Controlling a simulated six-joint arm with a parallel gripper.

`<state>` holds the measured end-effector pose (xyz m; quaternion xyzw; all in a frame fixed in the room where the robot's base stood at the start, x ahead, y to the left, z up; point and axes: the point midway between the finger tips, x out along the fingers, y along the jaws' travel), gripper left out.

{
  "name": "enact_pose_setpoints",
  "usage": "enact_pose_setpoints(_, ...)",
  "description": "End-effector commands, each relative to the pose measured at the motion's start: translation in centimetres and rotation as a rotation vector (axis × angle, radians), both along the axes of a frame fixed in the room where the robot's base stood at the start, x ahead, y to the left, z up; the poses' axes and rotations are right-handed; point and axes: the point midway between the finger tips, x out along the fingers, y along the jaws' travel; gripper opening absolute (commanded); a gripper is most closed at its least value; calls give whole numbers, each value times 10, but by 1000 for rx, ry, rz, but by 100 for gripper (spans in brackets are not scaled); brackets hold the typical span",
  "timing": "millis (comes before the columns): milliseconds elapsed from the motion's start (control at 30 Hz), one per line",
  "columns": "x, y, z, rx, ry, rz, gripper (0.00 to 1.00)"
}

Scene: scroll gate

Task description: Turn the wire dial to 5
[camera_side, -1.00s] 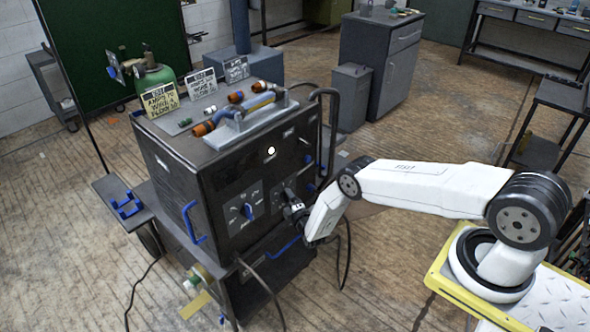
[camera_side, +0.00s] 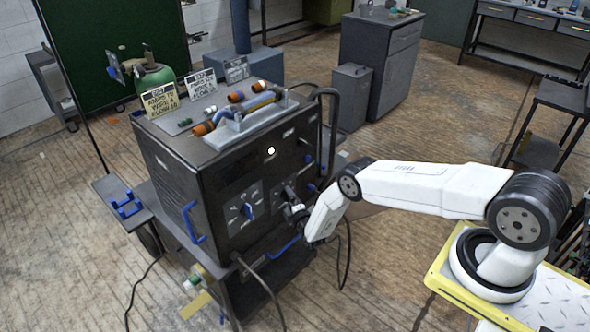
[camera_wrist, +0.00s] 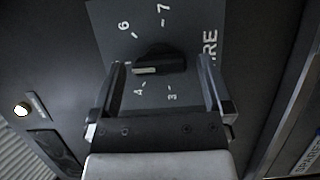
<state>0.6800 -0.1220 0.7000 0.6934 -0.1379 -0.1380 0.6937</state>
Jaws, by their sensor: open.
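The wire dial (camera_wrist: 165,60) is a black knob on a dark grey plate with white numbers, in the wrist view. Its white pointer line faces left, between the 4 and the 6; a small mark lies there beside my left finger, too hidden to read. My gripper (camera_wrist: 160,66) is open, one finger on each side of the knob, with gaps visible between fingers and knob. In the side view my gripper (camera_side: 293,205) is at the front panel of the black machine (camera_side: 230,170) and hides the wire dial.
Another dial with a blue pointer (camera_side: 247,211) sits left of my gripper on the panel. Cables hang below my gripper. A white round light (camera_wrist: 21,109) shows at the wrist view's left.

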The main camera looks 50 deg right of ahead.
Motion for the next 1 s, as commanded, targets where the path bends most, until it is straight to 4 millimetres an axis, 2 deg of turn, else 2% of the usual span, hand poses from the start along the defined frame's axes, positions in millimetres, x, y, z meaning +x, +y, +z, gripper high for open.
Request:
enact_pose_setpoints(267, -12, 6, 0, 1, 2, 1, 100)
enact_pose_setpoints(733, -55, 24, 0, 0, 0, 1, 100)
enact_pose_setpoints(1000, -69, 29, 0, 0, 0, 1, 100)
